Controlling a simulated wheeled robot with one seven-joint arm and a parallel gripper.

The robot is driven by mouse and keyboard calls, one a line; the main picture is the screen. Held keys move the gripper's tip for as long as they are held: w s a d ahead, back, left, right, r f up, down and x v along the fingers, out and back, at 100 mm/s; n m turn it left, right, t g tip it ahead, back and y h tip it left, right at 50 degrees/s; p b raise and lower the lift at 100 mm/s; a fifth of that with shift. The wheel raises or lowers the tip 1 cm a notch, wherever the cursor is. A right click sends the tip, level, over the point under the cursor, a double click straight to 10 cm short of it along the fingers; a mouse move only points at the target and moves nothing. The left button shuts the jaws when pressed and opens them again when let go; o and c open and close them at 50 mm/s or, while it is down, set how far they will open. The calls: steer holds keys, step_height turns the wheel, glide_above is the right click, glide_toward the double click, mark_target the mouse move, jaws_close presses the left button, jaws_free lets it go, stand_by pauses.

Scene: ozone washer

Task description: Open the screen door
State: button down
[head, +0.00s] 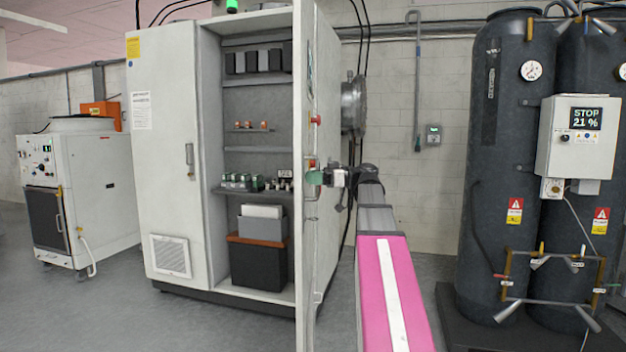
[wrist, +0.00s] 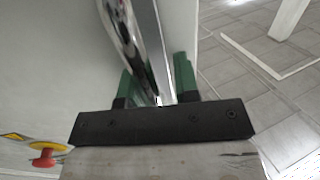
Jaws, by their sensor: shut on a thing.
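The door (head: 322,120) of the tall grey cabinet stands swung out, seen almost edge-on, with the shelves open to view beside it. I take it to be the screen door, but cannot make out a screen clearly. My gripper (head: 316,178) reaches the door's outer side at mid height. In the wrist view, the green fingers of my gripper (wrist: 155,85) are shut on a shiny metal handle (wrist: 124,35) near the door's edge (wrist: 180,35). The fingertips and the exact contact are partly hidden. A red knob (wrist: 45,157) shows on the door face.
The cabinet's other door (head: 165,170) is closed at left. A white machine (head: 85,190) stands at far left. Dark tanks (head: 500,170) with a STOP display box (head: 578,135) stand at right. Grey floor (head: 120,310) is clear in front of the cabinet.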

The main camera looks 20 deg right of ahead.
steer(key=c, duration=1.3)
jaws_free()
steer(key=shift+s+a+g, duration=0.3)
steer(key=shift+s, duration=0.45)
steer(key=shift+w+r, duration=0.1)
steer(key=shift+c, duration=0.3)
steer(key=shift+w+d, duration=0.1)
steer(key=shift+c, duration=0.2)
steer(key=shift+d, duration=0.1)
